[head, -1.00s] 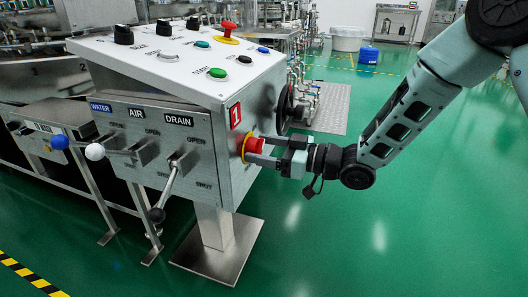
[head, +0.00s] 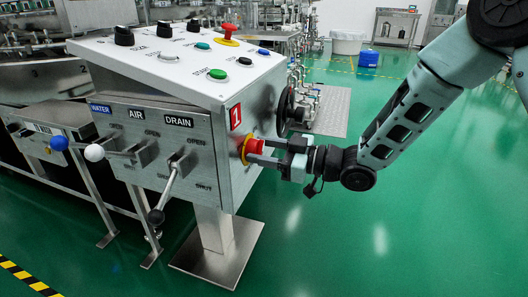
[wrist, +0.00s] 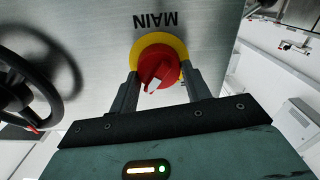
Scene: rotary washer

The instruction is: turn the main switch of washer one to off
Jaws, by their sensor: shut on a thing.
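The main switch (head: 255,147) is a red rotary knob on a yellow round plate, on the right side face of the washer one control box (head: 262,95), by the red "1" label. In the wrist view the red knob (wrist: 156,68) sits on its yellow plate below the word MAIN, which appears upside down; a white mark on the knob points down and slightly left. My gripper (head: 262,151) reaches in from the right, its two fingers on either side of the knob. In the wrist view the gripper (wrist: 160,88) is shut on it. The fingertips' contact is partly hidden.
A black handwheel (head: 285,108) stands on the same side face, beyond the switch. On the front are the WATER, AIR and DRAIN levers (head: 160,200); on top are knobs and a red emergency button (head: 229,32). Green floor to the right is clear.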

